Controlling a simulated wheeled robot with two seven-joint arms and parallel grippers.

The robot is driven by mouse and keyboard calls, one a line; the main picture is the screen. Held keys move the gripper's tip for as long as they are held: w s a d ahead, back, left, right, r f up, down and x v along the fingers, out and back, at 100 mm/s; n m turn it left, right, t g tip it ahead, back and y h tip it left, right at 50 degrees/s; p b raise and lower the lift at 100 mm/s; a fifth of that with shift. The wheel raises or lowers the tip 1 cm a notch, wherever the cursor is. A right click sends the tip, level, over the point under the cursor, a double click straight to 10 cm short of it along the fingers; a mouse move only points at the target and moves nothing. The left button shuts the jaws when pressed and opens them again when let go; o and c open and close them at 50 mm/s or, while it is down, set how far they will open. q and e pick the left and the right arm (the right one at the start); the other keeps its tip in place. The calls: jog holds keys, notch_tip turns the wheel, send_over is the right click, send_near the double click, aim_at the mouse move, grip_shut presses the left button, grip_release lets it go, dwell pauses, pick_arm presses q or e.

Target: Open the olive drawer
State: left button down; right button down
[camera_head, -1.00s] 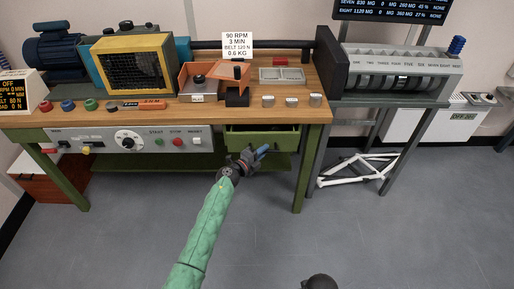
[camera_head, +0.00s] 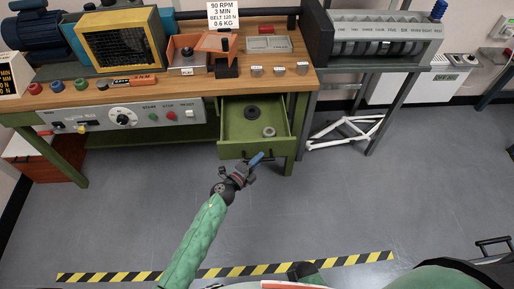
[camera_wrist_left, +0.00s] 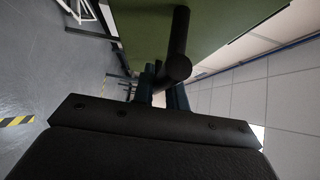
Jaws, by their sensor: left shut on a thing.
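The olive drawer (camera_head: 229,150) stands pulled out from under the right part of the wooden workbench (camera_head: 190,95). A dark ring-shaped part and a lighter round part lie inside it. My left gripper (camera_head: 253,166) is at the drawer's front, shut on its dark handle (camera_wrist_left: 178,62). The left wrist view shows the handle bar between the fingers (camera_wrist_left: 163,92), with the green drawer front close behind. My right gripper is not seen.
A yellow-framed machine (camera_head: 123,38), an orange fixture (camera_head: 186,58) and several small weights stand on the bench. A white bike frame (camera_head: 345,130) lies under the grey stand at right. Striped tape (camera_head: 230,270) crosses the open floor.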

pick_arm(q)
jog(key=shift+s, duration=0.8)
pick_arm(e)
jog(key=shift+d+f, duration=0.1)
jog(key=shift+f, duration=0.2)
pick_arm(q)
jog(key=c, duration=1.4)
grip_release()
